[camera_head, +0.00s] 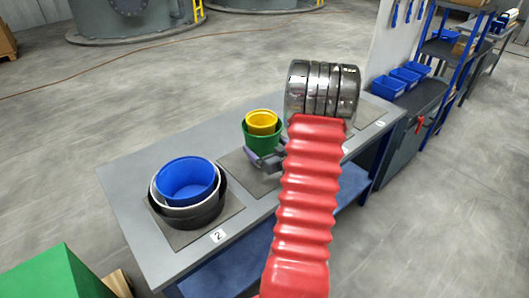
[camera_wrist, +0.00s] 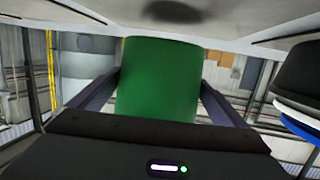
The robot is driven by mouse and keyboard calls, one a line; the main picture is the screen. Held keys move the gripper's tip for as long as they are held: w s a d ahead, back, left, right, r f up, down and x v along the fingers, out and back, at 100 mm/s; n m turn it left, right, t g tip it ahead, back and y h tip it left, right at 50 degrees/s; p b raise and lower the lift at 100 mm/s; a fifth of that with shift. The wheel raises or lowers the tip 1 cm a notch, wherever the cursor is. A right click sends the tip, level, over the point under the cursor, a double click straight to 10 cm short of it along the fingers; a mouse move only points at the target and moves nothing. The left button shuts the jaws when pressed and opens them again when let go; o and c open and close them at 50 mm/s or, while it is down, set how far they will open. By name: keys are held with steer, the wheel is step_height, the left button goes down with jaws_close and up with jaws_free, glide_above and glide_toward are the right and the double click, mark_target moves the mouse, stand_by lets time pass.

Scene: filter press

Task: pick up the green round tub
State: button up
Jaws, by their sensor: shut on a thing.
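The green round tub (camera_head: 261,139) is upright above the middle of the grey table, with a smaller yellow tub (camera_head: 263,121) nested inside it. My gripper (camera_head: 268,163) is shut on the green tub from the front side. In the wrist view, which looks upside down, the green tub (camera_wrist: 158,80) fills the space between my two fingers (camera_wrist: 157,95). A dark shadow lies on the surface apart from the tub's base, so the tub appears to be off the table. My red-sleeved arm hides part of the table on the right.
A nested stack of a black tub (camera_head: 203,217), a white tub (camera_head: 160,199) and a blue tub (camera_head: 186,178) stands on the left mat, near label 2. The table (camera_head: 140,174) is bare at its back left. Blue bins (camera_head: 388,88) sit on a dark bench at right.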

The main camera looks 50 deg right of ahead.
mark_target(268, 134)
steer(key=shift+r, duration=3.15)
steer(key=shift+s, duration=0.1)
